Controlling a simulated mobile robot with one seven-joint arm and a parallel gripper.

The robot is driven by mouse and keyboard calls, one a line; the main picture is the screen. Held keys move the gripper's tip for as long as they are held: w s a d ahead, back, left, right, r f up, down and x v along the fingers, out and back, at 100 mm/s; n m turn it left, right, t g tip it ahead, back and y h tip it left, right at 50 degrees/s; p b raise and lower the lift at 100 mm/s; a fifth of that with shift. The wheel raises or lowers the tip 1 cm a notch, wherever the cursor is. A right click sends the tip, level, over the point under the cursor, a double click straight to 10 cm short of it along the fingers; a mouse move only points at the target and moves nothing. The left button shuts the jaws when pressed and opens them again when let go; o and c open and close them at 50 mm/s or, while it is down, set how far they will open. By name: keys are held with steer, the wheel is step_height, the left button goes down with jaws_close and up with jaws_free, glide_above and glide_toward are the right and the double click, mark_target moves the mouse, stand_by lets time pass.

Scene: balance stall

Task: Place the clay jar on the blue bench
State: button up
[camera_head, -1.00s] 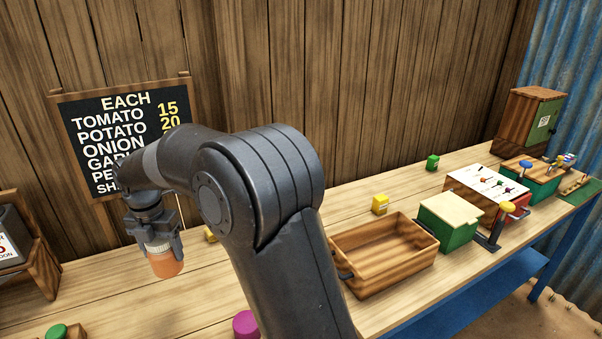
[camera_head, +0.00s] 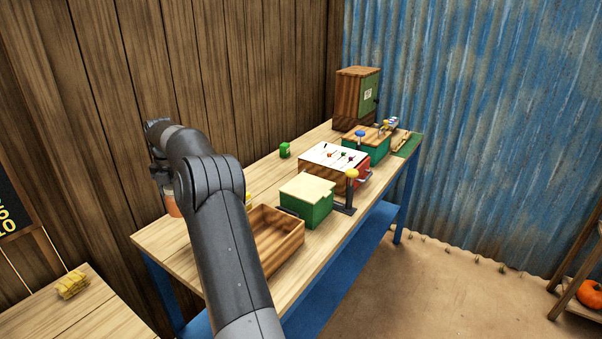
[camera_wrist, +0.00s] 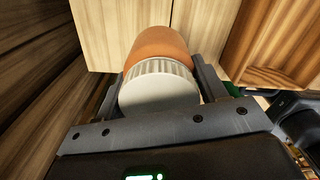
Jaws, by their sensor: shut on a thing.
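The clay jar (camera_head: 172,205), orange-brown, shows partly behind my arm at the left end of the bench. In the wrist view the jar (camera_wrist: 158,45) has a pale ribbed lid (camera_wrist: 158,90). My gripper (camera_wrist: 160,88) is shut on the jar at its lid, one finger on each side. In the head view my arm hides most of the gripper. The blue bench (camera_head: 172,240) has a pale plank top and blue legs. The jar appears above its left end; I cannot tell whether it touches the top.
Another plank table (camera_head: 95,318) with a yellow bundle (camera_head: 72,284) is at lower left, across a gap.

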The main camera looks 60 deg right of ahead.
steer(key=s+d+f+m, duration=0.1)
steer(key=s+d, duration=0.2)
steer(key=d, duration=0.4)
steer(key=s+d+m, duration=0.1)
steer(key=s+d, duration=0.1)
steer(key=d, duration=0.4)
step_height(320, 180, down, 10)
steer(key=shift+d, duration=0.15)
steer(key=shift+f, duration=0.15)
steer(key=o, duration=1.2)
steer(key=shift+c, duration=0.2)
